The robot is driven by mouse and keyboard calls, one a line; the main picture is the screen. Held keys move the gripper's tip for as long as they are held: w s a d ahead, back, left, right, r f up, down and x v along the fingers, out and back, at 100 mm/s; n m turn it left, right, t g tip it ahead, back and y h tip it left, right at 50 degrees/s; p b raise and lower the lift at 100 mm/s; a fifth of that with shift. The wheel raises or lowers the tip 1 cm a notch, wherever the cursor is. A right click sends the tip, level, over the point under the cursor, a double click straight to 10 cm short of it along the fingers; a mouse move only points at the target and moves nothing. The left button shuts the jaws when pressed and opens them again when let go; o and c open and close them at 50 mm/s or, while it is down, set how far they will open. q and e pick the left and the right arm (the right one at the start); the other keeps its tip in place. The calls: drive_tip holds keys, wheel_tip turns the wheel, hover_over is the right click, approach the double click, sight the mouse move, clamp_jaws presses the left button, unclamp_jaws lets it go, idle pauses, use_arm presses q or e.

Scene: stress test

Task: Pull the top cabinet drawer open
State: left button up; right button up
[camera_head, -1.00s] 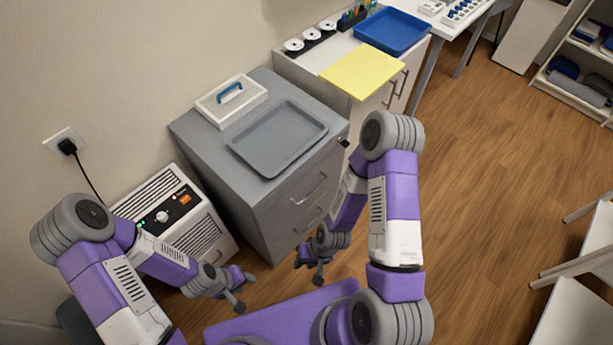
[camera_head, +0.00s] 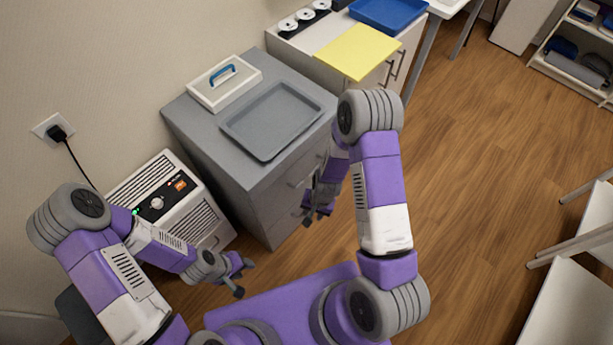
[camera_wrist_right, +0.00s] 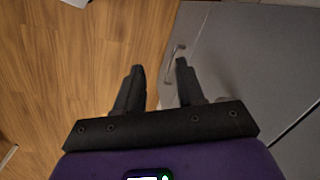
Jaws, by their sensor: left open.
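The grey cabinet (camera_head: 200,140) stands against the wall at centre left in the head view. Its top drawer (camera_head: 268,198) looks shut, its front partly hidden by my right arm. My right gripper (camera_head: 313,213) is in front of the cabinet's drawers. In the right wrist view my right gripper (camera_wrist_right: 159,70) is open, with a silver handle (camera_wrist_right: 173,65) showing between the fingers, closer to the right-hand one. I cannot tell whether they touch, or which drawer the handle is on. My left gripper (camera_head: 245,278) is open and empty, low in front of the white heater-like unit.
A grey tray (camera_head: 238,124) and a white box with a blue handle (camera_head: 225,92) lie on the cabinet. The white unit (camera_head: 165,190) stands left of it. A white cabinet with a yellow board (camera_head: 357,52) stands beyond. Wooden floor at right is clear up to white chairs (camera_head: 580,290).

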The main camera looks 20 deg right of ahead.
sight(306, 178)
drive_tip(key=w+d+r+m+t+b, duration=0.1)
drive_tip(key=w+d+r+m, duration=0.15)
drive_tip(key=w, duration=0.45)
drive_tip(key=w+d+r+m+b, duration=0.1)
drive_tip(key=w+r+m, duration=0.2)
drive_tip(key=w, duration=0.3)
drive_tip(key=shift+h, duration=0.4)
drive_tip(key=f, duration=0.2)
drive_tip(key=w+f+b, duration=0.1)
drive_tip(key=f, duration=0.1)
drive_tip(key=f+b, duration=0.1)
drive_tip(key=f, duration=0.1)
drive_tip(key=shift+w+a+f, duration=0.15)
drive_tip(key=shift+a+f, duration=0.15)
drive_tip(key=shift+f, duration=0.05)
clamp_jaws()
